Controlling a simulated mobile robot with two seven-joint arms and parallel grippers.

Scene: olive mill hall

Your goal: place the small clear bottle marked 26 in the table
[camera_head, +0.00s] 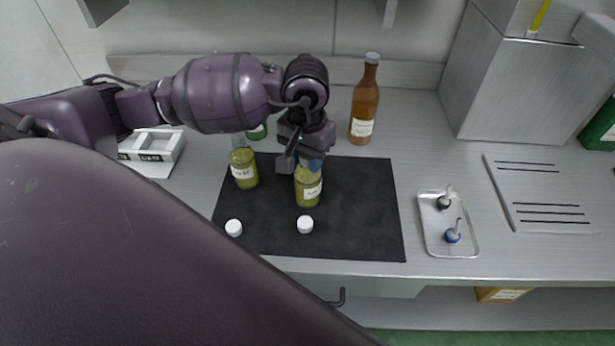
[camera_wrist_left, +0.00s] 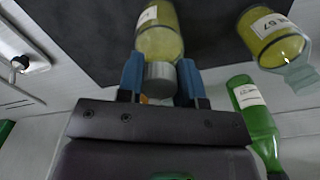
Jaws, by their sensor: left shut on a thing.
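A small clear bottle (camera_head: 308,190) of yellow-green liquid is upright over the right-middle of the black mat (camera_head: 355,215). My left gripper (camera_head: 308,160) is shut on its top from above. In the left wrist view the blue fingers (camera_wrist_left: 160,82) close around the grey cap or neck of this bottle (camera_wrist_left: 160,38). Its label is too small to read, and I cannot tell if its base touches the mat. A second similar bottle (camera_head: 243,170) stands to its left on the mat; its label in the wrist view (camera_wrist_left: 270,25) seems to end in 57. My right gripper is not in view.
Two white caps (camera_head: 233,228) (camera_head: 305,225) lie at the mat's front. An amber bottle (camera_head: 364,105) and a green bottle (camera_head: 257,132) stand behind. A metal tray (camera_head: 432,240) with two stoppers is right. A white rack (camera_head: 152,148) is left. The mat's right part is clear.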

